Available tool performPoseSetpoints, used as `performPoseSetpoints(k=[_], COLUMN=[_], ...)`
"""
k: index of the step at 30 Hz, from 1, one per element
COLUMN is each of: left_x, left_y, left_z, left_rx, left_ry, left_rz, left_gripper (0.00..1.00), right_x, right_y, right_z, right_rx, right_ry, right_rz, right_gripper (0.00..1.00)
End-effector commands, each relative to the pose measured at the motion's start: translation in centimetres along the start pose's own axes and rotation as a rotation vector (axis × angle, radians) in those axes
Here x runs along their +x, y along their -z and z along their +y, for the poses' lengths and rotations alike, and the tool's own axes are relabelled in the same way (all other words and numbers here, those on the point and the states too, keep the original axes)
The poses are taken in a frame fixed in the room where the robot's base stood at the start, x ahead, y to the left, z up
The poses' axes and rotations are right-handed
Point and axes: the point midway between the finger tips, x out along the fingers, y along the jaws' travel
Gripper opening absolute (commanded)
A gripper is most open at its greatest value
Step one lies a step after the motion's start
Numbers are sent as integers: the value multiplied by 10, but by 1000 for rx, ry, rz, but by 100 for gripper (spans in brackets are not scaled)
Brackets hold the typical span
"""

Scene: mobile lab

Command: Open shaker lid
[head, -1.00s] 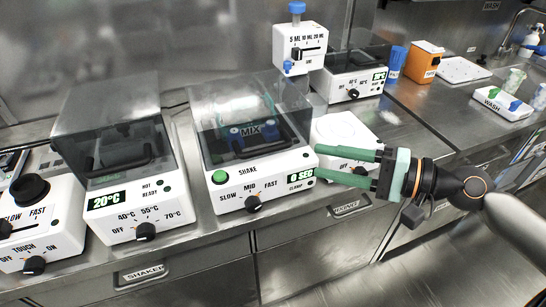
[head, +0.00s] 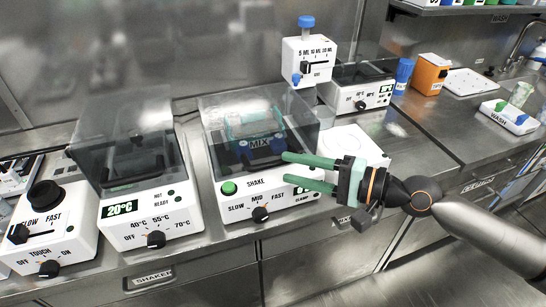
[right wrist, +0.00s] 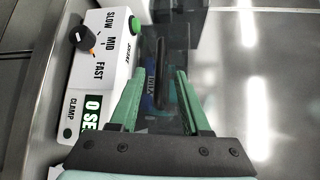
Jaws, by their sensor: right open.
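The shaker (head: 240,196) is a white box with a green button, a speed knob and a clamp display. Its clear smoky lid (head: 222,118) is down over the top, with a dark handle (head: 262,160) along the front. A teal rack and a blue block marked MIX show through the lid. My right gripper (head: 284,171) is open in front of the lid's right side, pointing left. In the right wrist view the dark handle (right wrist: 160,72) appears between the green fingers, ahead of them; contact cannot be told. My left gripper is not in view.
A heater with a clear lid (head: 120,155) stands left of the shaker. A white device (head: 355,145) sits close at the right, partly behind my right gripper. A dispenser (head: 308,60) stands behind. The counter at right (head: 440,135) is mostly clear.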

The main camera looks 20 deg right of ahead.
Motion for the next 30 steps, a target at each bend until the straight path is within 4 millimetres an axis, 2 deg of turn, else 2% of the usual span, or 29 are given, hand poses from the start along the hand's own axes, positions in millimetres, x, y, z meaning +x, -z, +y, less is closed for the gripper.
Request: performPoseSetpoints(k=[1, 6, 12, 23, 24, 30], left_x=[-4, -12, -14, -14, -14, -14], left_y=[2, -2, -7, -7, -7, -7], left_z=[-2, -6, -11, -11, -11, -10], left_rx=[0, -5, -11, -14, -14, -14], left_ry=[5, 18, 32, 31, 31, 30], left_rz=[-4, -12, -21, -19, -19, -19], left_gripper=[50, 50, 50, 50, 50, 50], right_x=[6, 29, 46, 51, 51, 51], right_y=[0, -1, 0, 0, 0, 0], right_z=[-5, -5, -1, 1, 1, 0], right_rx=[2, 1, 1, 1, 1, 1], right_ry=[6, 4, 2, -1, -1, -1], right_rz=[0, -2, -1, 0, 0, 0], right_gripper=[47, 47, 47, 47, 46, 24])
